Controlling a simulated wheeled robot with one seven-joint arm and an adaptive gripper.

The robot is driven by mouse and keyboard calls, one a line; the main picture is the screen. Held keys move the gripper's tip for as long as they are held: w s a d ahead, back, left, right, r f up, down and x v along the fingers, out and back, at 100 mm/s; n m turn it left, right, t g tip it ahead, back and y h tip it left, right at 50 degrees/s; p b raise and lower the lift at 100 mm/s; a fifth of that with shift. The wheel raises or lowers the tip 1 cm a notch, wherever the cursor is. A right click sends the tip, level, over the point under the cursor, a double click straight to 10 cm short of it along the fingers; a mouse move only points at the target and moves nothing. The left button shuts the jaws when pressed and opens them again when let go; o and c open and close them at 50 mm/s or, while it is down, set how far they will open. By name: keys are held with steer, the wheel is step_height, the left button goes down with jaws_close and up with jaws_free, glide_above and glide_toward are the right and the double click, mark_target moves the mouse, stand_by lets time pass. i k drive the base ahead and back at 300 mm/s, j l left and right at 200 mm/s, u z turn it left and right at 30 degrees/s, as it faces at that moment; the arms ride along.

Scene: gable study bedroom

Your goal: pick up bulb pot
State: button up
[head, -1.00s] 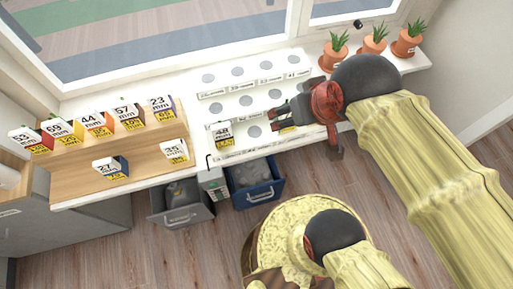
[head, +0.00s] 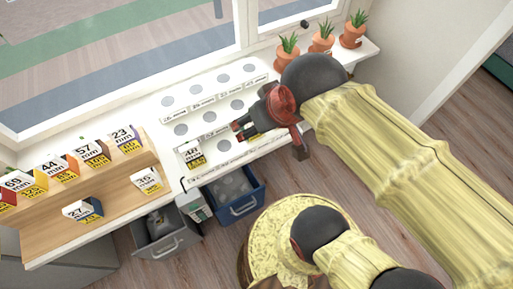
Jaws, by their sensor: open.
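Three terracotta pots with spiky green plants stand in a row at the right end of the white windowsill counter: a left pot (head: 287,57), a middle pot (head: 321,42) and a right pot (head: 352,38). I cannot tell which one is the bulb pot. My gripper (head: 239,131) is open and empty over the white counter. It points left, away from the pots, and is to their lower left. My wrist partly overlaps the area just below the left pot.
A white stepped rack with grey discs (head: 180,130) lies left of my gripper, with a marked box (head: 191,153) at its front. A wooden stand (head: 130,175) holds several number-marked boxes. A blue bin (head: 247,208) and a grey bin (head: 170,246) stand below the counter. The window is behind.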

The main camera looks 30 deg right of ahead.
mark_target(88, 211)
steer(key=u, duration=1.65)
steer(key=i+j+z, duration=0.4)
steer(key=j, duration=0.2)
steer(key=i+j+z, duration=0.45)
steer(key=j, duration=0.2)
steer(key=j+z, duration=0.2)
steer(key=j, duration=0.2)
